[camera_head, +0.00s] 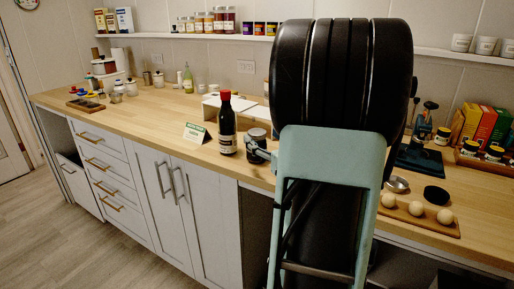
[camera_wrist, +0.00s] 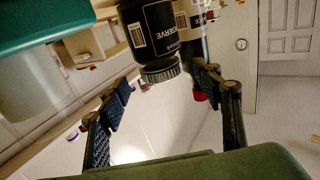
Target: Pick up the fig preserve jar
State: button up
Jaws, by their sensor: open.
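A dark jar (camera_head: 257,139) stands on the wooden counter beside a dark bottle. In the wrist view the picture is upside down, and the jar (camera_wrist: 172,28) shows a black label reading "SERVE" with the rest cut off or turned away, so the fig wording cannot be read. Its ribbed lid (camera_wrist: 160,73) points down in that picture. My gripper (camera_wrist: 162,82) is open, with one finger pad on each side of the lid area. No contact with the jar is clear. In the head view my arm hides much of the gripper.
A dark bottle (camera_head: 227,126) with a red cap stands close left of the jar. A small green-and-white sign (camera_head: 196,133) is further left. A white box-like object (camera_head: 237,107) lies behind. A board with pale balls (camera_head: 418,213) is at right. The counter's left middle is mostly clear.

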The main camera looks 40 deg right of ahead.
jog(key=w, duration=0.4)
jog(key=shift+w+d, duration=0.15)
jog(key=shift+d, duration=0.1)
jog(key=shift+c, duration=0.5)
jog(key=shift+r, duration=0.1)
grip_shut()
